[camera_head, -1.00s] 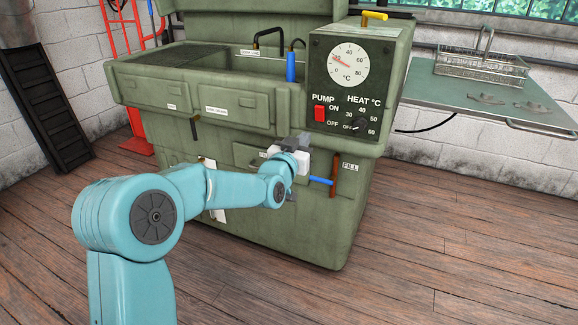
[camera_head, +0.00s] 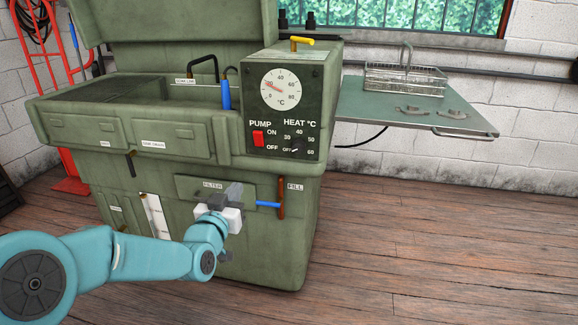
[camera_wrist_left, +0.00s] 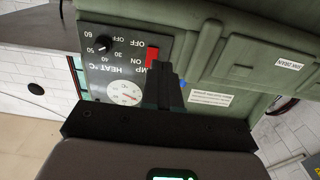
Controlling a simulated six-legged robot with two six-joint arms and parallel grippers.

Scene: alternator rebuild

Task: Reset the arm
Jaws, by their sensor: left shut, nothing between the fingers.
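My left arm comes in from the lower left in the head view. My left gripper (camera_head: 234,194) is shut and empty, in front of the lower front of the green parts washer (camera_head: 245,250), near its FILTER label. In the left wrist view the dark fingers (camera_wrist_left: 163,85) are together, with the washer's control panel and red pump switch (camera_wrist_left: 152,57) beyond them. Whether the gripper touches the washer I cannot tell. My right gripper is not in view.
A blue-handled valve (camera_head: 268,205) sits just right of the gripper. The control panel (camera_head: 315,100) is above it. A green side table (camera_head: 380,115) holds a wire basket (camera_head: 405,82) and small metal parts. The plank floor (camera_head: 420,240) at right is clear.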

